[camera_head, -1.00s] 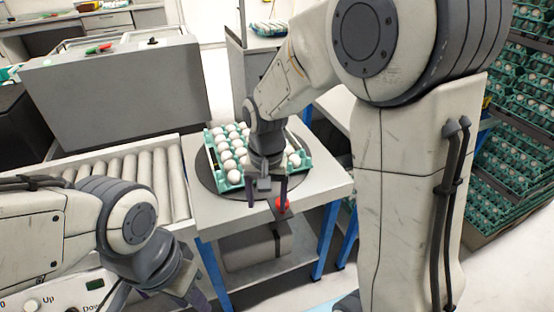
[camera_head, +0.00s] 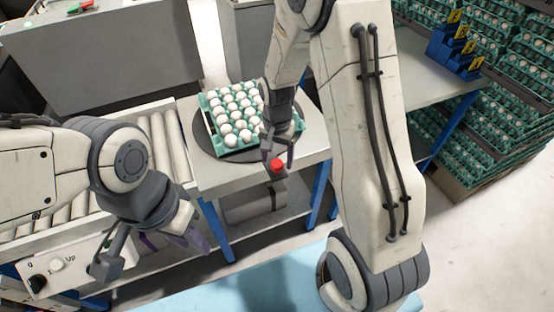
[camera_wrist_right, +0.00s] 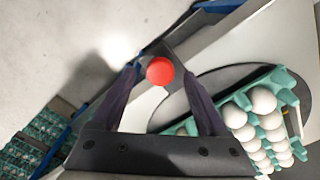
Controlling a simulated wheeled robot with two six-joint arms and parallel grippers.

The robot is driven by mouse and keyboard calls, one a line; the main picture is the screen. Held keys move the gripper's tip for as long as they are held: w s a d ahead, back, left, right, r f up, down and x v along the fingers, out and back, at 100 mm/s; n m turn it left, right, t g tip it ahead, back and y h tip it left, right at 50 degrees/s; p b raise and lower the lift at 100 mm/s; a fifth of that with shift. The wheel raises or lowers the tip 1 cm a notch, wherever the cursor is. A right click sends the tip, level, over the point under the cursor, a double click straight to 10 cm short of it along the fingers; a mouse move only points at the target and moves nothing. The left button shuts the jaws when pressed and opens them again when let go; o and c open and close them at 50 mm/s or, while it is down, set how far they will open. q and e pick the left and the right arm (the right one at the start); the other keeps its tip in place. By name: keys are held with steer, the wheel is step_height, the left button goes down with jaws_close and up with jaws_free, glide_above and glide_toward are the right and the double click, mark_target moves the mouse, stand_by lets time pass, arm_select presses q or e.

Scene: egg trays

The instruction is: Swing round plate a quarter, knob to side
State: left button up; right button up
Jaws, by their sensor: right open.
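The round plate (camera_head: 199,131) is a dark disc on a light table, with a teal egg tray (camera_head: 213,139) full of white eggs on it. The red knob (camera_head: 277,166) sits at the plate's near right side in the head view. In the right wrist view the knob (camera_wrist_right: 160,71) lies between and beyond my fingertips. My right gripper (camera_head: 279,162) is open, its fingers either side of the knob; I cannot tell whether they touch it. My left gripper (camera_head: 172,236) hangs over the conveyor's near edge, away from the plate; its fingers are partly hidden.
A roller conveyor (camera_head: 163,150) adjoins the table on the left. A grey cabinet (camera_head: 100,60) stands behind it. Racks of teal egg trays (camera_head: 520,85) stand at right. Bare floor (camera_head: 490,210) shows at lower right.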

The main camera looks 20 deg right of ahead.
steer(key=shift+f, duration=0.6)
jaws_close()
stand_by(1.1)
